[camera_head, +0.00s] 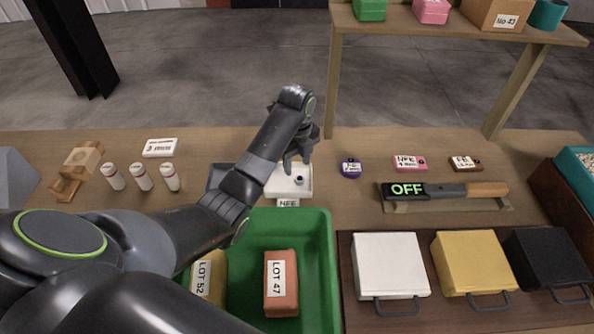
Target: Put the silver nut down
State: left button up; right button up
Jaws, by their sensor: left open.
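The small silver nut (298,180) lies in a shallow white tray (305,190) near the middle of the table. My left gripper (299,163) points down just above the tray, with its fingertips over the nut. It is open, and I see nothing held in it. Whether a fingertip still touches the nut is too small to tell. A card with black letters (287,203) stands at the tray's front edge. My left arm crosses the picture from the lower left and hides part of a grey tray (217,175) beside the white one. My right gripper is out of view.
A green bin (327,270) holds blocks with lot labels. To the right are a purple tag (350,168), pink (410,163) and brown (465,163) tags, a detector reading OFF (445,190), and white, yellow and black boxes. Several white vials (142,177) stand left.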

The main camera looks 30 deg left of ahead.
aim_at(297, 176)
pick_arm(q)
notch_tip(297, 176, up, 8)
jog(key=p, duration=0.6)
jog(key=shift+r+p, duration=0.15)
jog(key=shift+p, duration=0.2)
